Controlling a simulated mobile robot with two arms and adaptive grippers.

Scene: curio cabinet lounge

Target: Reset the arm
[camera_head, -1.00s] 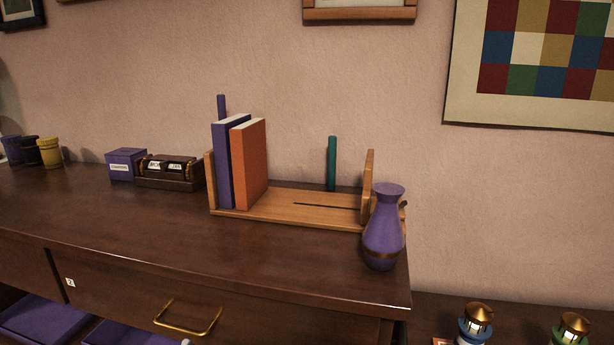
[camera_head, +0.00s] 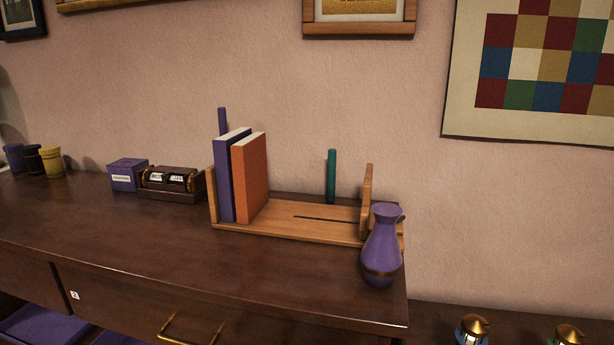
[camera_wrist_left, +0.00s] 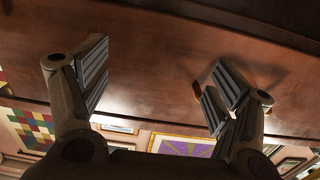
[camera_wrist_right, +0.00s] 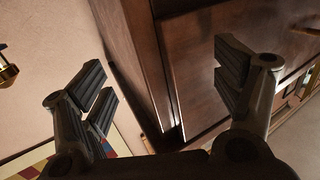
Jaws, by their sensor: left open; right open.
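My left gripper (camera_wrist_left: 158,88) shows in the left wrist view with its two fingers spread wide. It is open and empty, and a brown wooden surface (camera_wrist_left: 160,45) fills the view beyond it. My right gripper (camera_wrist_right: 165,88) shows in the right wrist view, also open and empty. The corner of a dark wooden cabinet (camera_wrist_right: 190,70) lies beyond its fingers. Neither arm shows in the head view.
The cabinet top (camera_head: 150,235) holds a purple vase (camera_head: 382,250) near its right end. A wooden book rack (camera_head: 300,229) holds a purple book (camera_head: 226,180) and an orange book (camera_head: 250,178). A purple box (camera_head: 127,175) stands to the left. Lanterns (camera_head: 472,331) stand lower right.

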